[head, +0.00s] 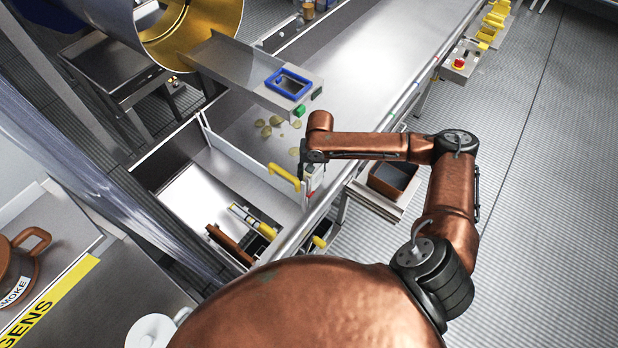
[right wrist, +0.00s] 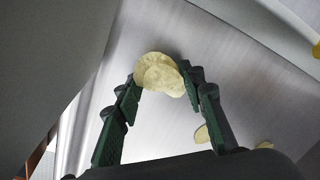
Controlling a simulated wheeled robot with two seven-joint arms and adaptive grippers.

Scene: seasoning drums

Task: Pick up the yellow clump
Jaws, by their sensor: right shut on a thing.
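The yellow clump (right wrist: 160,75) is a small stack of pale yellow chips. In the right wrist view it sits between the two green fingertips of my right gripper (right wrist: 159,84), which are shut on it. A grey metal surface lies behind it. In the head view my right gripper (head: 312,182) is at the end of the copper arm, low beside the conveyor's near rail, and the clump in it is hidden there. Several loose yellow chips (head: 268,124) lie on the conveyor below the chute. My left gripper is not in view.
A metal chute (head: 235,72) with a blue-framed opening (head: 289,84) hangs over the conveyor (head: 370,50). A white gate with a yellow handle (head: 284,175) stands left of my right gripper. A brown bin (head: 392,178) sits outside the rail. The conveyor's far stretch is clear.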

